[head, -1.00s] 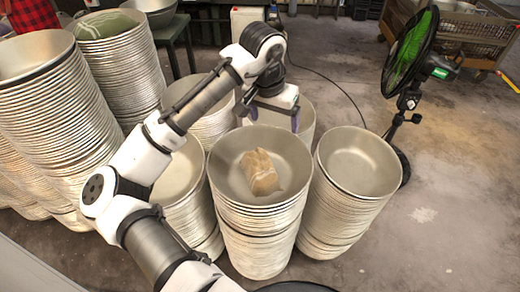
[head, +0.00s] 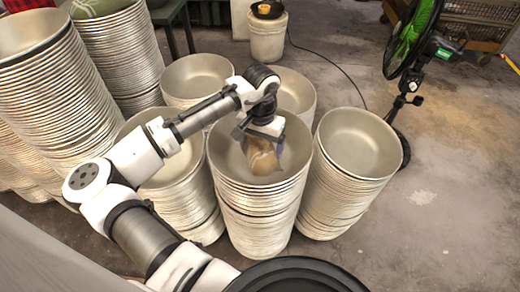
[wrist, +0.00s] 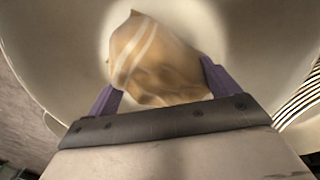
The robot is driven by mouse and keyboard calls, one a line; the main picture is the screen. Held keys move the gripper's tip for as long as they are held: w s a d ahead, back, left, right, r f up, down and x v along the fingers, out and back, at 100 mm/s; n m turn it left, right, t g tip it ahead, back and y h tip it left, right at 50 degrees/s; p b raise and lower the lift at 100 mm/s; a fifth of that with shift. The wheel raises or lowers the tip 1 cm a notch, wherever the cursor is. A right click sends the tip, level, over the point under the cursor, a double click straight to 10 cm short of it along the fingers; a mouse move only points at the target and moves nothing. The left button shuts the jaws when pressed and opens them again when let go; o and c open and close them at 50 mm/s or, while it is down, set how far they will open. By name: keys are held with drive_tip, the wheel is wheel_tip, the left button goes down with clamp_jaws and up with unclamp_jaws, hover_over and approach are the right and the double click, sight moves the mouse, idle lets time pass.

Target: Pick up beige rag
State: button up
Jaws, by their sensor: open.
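The beige rag (head: 264,160) lies crumpled inside the top bowl (head: 228,162) of the middle front stack. In the wrist view the rag (wrist: 155,60) shows pale stripes and lies between and beyond the two purple fingers. My gripper (head: 262,146) reaches down into that bowl, over the rag, and hides part of it in the head view. In the wrist view my gripper (wrist: 158,88) is open, with one finger on each side of the rag's near end. I cannot tell whether the fingers touch the rag.
Stacks of metal bowls stand close around, with one to the right (head: 357,150) and tall ones at the left (head: 50,90). A green fan (head: 410,50) stands at the back right. The floor at the right is mostly clear.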

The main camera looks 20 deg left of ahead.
sight(261, 142)
drive_tip(key=shift+f, duration=1.2)
drive_tip(key=c, duration=1.1)
drive_tip(key=shift+o, duration=0.2)
drive_tip(key=shift+r, duration=0.15)
wheel_tip(261, 142, up, 20)
drive_tip(key=shift+p, duration=0.45)
drive_tip(key=o, duration=0.4)
drive_tip(key=c, duration=0.3)
